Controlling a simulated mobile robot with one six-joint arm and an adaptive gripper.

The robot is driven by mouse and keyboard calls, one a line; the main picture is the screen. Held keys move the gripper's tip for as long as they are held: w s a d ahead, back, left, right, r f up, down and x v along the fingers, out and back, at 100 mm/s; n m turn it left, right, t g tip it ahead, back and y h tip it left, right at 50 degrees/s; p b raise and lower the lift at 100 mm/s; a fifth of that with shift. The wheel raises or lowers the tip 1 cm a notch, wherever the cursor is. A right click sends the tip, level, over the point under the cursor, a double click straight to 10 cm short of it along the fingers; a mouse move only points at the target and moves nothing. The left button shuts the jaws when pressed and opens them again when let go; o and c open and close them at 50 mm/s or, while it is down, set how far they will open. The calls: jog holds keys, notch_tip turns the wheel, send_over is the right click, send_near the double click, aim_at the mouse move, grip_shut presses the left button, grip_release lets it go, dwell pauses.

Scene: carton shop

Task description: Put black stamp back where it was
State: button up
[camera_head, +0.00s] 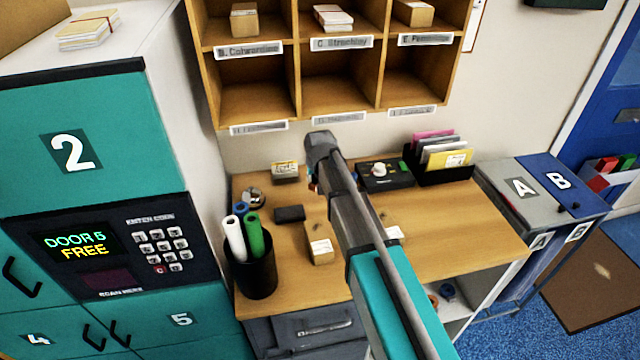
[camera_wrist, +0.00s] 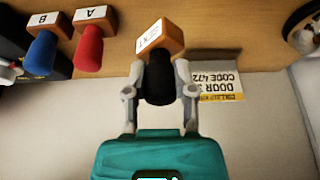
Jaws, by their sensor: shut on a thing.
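My gripper (camera_wrist: 160,74) is shut on the black handle of the black stamp (camera_wrist: 159,91) in the wrist view, one finger on each side. The stamp's wooden block, with a white label, points away from the gripper toward the wooden desktop. I cannot tell whether the block touches the desk. A red stamp (camera_wrist: 89,48) marked A and a blue stamp (camera_wrist: 42,52) marked B are beside it, to the left in the wrist view. In the head view my arm hides the held stamp and most of the gripper.
Wooden pigeonholes (camera_head: 300,85) hang above. A code card (camera_wrist: 218,75) is near the stamp.

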jog(key=shift+w+d, duration=0.25)
jog(key=shift+d, duration=0.15)
jog(key=shift+w+d+f, duration=0.2)
jog(key=shift+d, duration=0.1)
jog(key=shift+f+b, duration=1.55)
jog(key=shift+b, duration=0.2)
jog(key=shift+f, duration=0.1)
jog(key=o, duration=0.9)
jog(key=shift+a, duration=0.1)
jog(key=a+p+v, duration=0.1)
jog(key=p+v, duration=0.4)
jog(key=v, duration=0.1)
jog(key=s+d, duration=0.4)
jog(key=s, duration=0.7)
jog(key=shift+s+f, duration=0.2)
jog(key=shift+f, duration=0.15)
